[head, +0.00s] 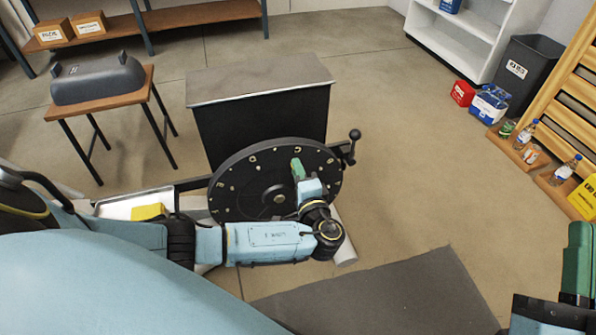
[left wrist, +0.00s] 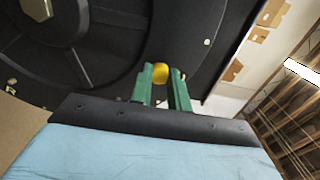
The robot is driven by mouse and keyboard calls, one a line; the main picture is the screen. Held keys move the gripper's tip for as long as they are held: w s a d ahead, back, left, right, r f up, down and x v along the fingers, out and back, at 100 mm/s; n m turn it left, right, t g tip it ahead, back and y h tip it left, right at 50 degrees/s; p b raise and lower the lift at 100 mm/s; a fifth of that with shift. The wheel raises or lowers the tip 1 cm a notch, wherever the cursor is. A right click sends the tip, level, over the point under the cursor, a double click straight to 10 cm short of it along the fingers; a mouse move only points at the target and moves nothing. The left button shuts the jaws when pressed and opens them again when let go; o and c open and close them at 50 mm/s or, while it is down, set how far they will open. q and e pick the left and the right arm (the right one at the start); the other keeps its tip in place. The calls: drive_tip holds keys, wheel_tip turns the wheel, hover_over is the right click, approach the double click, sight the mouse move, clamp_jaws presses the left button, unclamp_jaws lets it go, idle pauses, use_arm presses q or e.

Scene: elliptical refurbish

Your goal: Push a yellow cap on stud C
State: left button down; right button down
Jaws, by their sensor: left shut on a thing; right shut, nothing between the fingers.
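The large black disc (head: 240,185) stands in the middle of the head view, with small pale marks and letters around its rim. I cannot tell whether the cap touches a stud. My right gripper (head: 577,262) is partly visible at the right edge, shut and empty.
A black crank handle (head: 352,145) sticks out right of the disc. A dark cabinet (head: 262,80) stands behind it. A white tray (head: 115,207) with a yellow object (head: 149,212) lies left, partly behind my arm.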

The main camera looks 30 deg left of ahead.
use_arm(q)
drive_tip(key=shift+w+a, duration=0.4)
drive_tip(key=shift+a, duration=0.1)
use_arm(e)
drive_tip(key=shift+f, duration=0.1)
idle(0.7)
use_arm(q)
drive_tip(key=c, duration=1.3)
unclamp_jaws()
drive_tip(key=shift+o, duration=0.2)
drive_tip(key=p+v, duration=0.3)
drive_tip(key=v, duration=1)
drive_tip(key=shift+s+p, duration=0.15)
drive_tip(key=shift+p, duration=0.15)
use_arm(e)
wheel_tip(320, 180, down, 14)
drive_tip(key=d+g+h, duration=0.2)
drive_tip(key=g+h, duration=0.1)
drive_tip(key=g, duration=0.7)
drive_tip(key=shift+s+d+f+h, duration=0.2)
drive_tip(key=shift+d+f+h, duration=0.1)
drive_tip(key=shift+d, duration=0.1)
use_arm(q)
drive_tip(key=shift+d, duration=0.1)
